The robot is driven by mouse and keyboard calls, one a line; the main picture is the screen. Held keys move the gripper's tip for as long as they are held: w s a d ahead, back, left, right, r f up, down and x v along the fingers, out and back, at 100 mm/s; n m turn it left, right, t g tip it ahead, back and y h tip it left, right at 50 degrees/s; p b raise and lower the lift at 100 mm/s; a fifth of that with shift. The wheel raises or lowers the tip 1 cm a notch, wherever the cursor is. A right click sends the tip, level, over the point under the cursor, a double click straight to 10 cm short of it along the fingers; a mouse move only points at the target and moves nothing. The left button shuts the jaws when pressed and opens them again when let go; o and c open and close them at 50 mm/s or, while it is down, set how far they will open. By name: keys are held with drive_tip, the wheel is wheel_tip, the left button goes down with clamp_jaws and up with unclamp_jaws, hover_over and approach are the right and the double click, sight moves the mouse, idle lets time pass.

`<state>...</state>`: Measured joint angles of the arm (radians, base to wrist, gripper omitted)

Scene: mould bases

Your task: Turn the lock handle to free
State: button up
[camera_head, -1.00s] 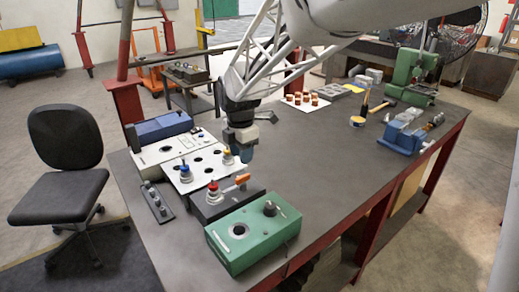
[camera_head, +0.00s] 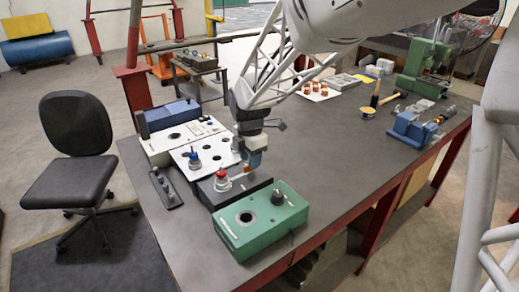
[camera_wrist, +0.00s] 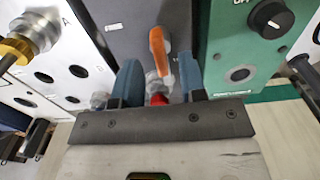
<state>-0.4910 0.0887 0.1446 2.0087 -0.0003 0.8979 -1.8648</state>
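The orange lock handle (camera_wrist: 158,42) sticks out over the dark grey box (camera_wrist: 125,30). In the head view the handle (camera_head: 240,175) shows beside a red-ringed connector (camera_head: 222,183) on that box (camera_head: 206,196). My gripper (camera_wrist: 160,62) is open, with its two blue fingers apart. In the wrist view the near end of the handle lies between the fingertips, with gaps on both sides; contact cannot be seen. The red ring (camera_wrist: 158,98) shows between the fingers lower down. In the head view my gripper (camera_head: 254,160) is just above the handle's free end, partly covering it.
A green box (camera_head: 262,230) with a black knob (camera_head: 278,197) stands in front of the dark box. A white panel (camera_head: 185,158) with connectors and holes is behind it. A small control strip (camera_head: 165,188) lies left. The bench's middle (camera_head: 330,150) is clear.

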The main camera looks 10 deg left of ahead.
drive_tip(key=shift+f, duration=0.9)
drive_tip(key=shift+c, duration=0.3)
clamp_jaws()
